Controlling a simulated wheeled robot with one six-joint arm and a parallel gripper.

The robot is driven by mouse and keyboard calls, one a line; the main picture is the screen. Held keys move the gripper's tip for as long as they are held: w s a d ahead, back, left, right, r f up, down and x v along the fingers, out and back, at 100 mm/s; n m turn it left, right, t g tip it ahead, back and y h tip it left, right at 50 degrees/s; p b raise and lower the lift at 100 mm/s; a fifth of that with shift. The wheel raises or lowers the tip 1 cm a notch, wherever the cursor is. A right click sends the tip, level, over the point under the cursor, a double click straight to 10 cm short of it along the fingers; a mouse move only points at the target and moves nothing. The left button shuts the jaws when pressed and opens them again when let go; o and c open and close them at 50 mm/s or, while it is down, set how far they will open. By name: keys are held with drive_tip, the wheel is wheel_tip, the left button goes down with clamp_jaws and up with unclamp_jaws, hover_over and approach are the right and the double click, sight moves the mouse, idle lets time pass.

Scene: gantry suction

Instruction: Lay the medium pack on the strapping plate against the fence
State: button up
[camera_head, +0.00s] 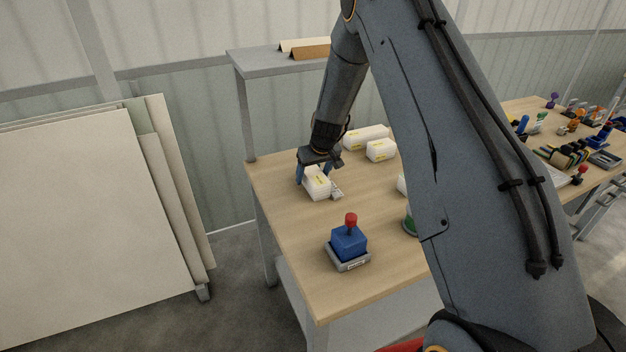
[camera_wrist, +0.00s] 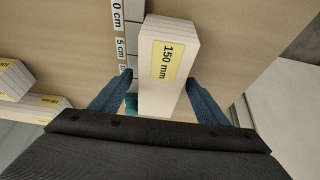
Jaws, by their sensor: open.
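A white pack (camera_head: 316,182) with a yellow label lies near the table's left edge. In the wrist view this pack (camera_wrist: 166,70) reads "150 mm". My gripper (camera_head: 318,176) is over it, with its blue fingers apart on either side of the pack; in the wrist view its fingertips (camera_wrist: 158,80) flank the pack, and I cannot tell whether they touch it. Two other labelled white packs, one longer (camera_head: 366,137) and one shorter (camera_head: 380,150), lie farther back. I cannot tell by name which is the medium one. I cannot make out the strapping plate or fence.
A scale strip (camera_wrist: 117,45) marked in cm lies beside the pack. A blue block with a red knob (camera_head: 349,243) stands in a grey tray nearer the front. My arm hides the table's right part, including most of a green item (camera_head: 410,224). A shelf (camera_head: 285,62) rises behind.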

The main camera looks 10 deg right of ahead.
drive_tip(key=c, duration=1.6)
drive_tip(key=shift+o, duration=0.2)
drive_tip(key=shift+r, duration=0.1)
